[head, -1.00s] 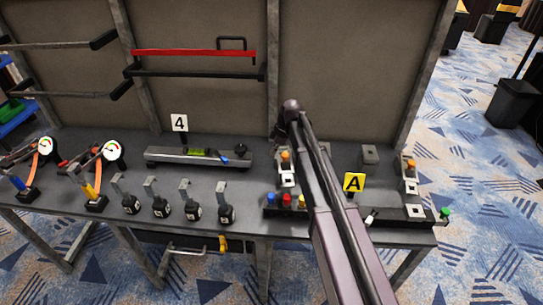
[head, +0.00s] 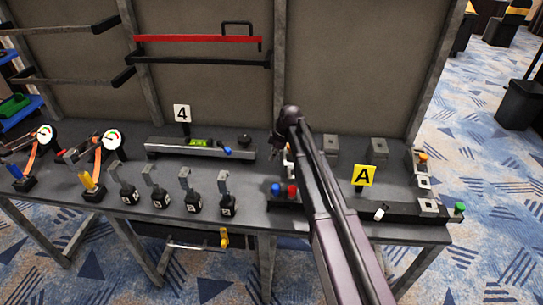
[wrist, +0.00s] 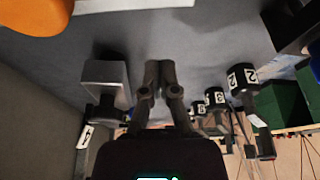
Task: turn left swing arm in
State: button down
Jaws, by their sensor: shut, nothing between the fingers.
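Two grey bars with black end pieces, an upper one (head: 60,28) and a lower one (head: 70,79), stick out from a post at the far left of the back panel in the head view. A red bar (head: 190,39) and a dark bar (head: 200,61) lie to their right. I cannot tell which of these is the left swing arm. My gripper (head: 275,150) is over the bench, right of and below all the bars, and touches none of them. In the wrist view its fingers (wrist: 160,68) are together and empty. The bars cannot be made out there.
In the wrist view a grey block (wrist: 105,82) is left of the fingers.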

jog(key=b+x, duration=0.2)
jog(key=shift+f, duration=0.3)
jog(key=shift+w+d+r, duration=0.1)
jog(key=shift+w+d, duration=0.05)
jog(key=shift+d, duration=0.85)
jog(key=shift+w+d+r, duration=0.15)
jog(key=shift+d, duration=0.85)
jog(key=shift+a, duration=0.35)
jog(key=shift+d, duration=0.25)
jog(key=shift+s+a, duration=0.1)
jog(key=shift+s, duration=0.05)
jog(key=shift+n, duration=0.3)
